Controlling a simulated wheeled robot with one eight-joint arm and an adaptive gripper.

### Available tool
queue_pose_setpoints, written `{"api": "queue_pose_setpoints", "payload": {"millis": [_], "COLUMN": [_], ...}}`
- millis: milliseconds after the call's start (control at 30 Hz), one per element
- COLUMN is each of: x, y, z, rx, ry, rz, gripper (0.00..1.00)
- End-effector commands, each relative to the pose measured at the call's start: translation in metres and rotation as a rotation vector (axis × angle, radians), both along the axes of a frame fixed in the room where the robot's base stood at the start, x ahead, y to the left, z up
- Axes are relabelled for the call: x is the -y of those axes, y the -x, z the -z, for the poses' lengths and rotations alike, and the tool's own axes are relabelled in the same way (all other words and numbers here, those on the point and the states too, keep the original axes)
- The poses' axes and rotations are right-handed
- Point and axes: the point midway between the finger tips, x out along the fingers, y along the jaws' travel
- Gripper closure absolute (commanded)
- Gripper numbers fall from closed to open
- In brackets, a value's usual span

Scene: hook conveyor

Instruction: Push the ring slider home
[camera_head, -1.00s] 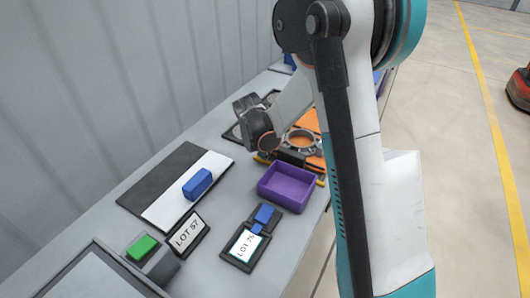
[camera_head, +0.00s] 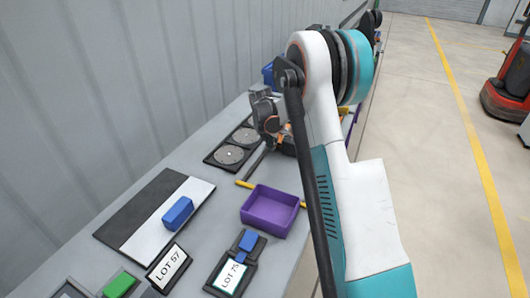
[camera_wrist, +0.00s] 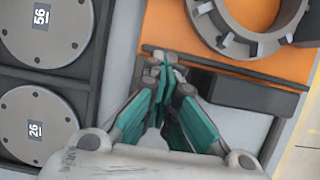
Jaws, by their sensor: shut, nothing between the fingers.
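A grey notched ring (camera_wrist: 222,28) lies on an orange plate (camera_wrist: 163,25) at the upper right of the wrist view. A thin dark bar (camera_wrist: 262,74) runs along the plate's near edge, and a black block (camera_wrist: 235,94) sits just below it. I cannot tell which part slides. My gripper (camera_wrist: 163,64) is shut and empty, with its fingertips at the bar's left part, left of the block; contact is unclear. In the head view my arm hides the ring and most of the orange plate (camera_head: 286,136).
A dark tray holds grey numbered discs (camera_wrist: 38,125) left of my gripper. In the head view, a purple bin (camera_head: 270,210), yellow strips, a blue block (camera_head: 178,212) on a black-and-white board, and LOT 57 (camera_head: 167,268) and LOT 75 (camera_head: 229,277) signs stand nearer. The wall borders the bench's left.

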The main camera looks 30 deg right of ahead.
Motion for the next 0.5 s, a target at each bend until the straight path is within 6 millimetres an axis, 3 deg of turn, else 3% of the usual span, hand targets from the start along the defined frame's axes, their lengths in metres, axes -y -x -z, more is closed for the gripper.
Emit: {"api": "queue_pose_setpoints", "payload": {"millis": [200, 500], "x": [0.024, 0.034], "y": [-0.019, -0.027], "z": [0.001, 0.001], "rx": [-0.001, -0.002], "ry": [-0.002, -0.001], "rz": [0.001, -0.001], "gripper": [1.0, 1.0]}}
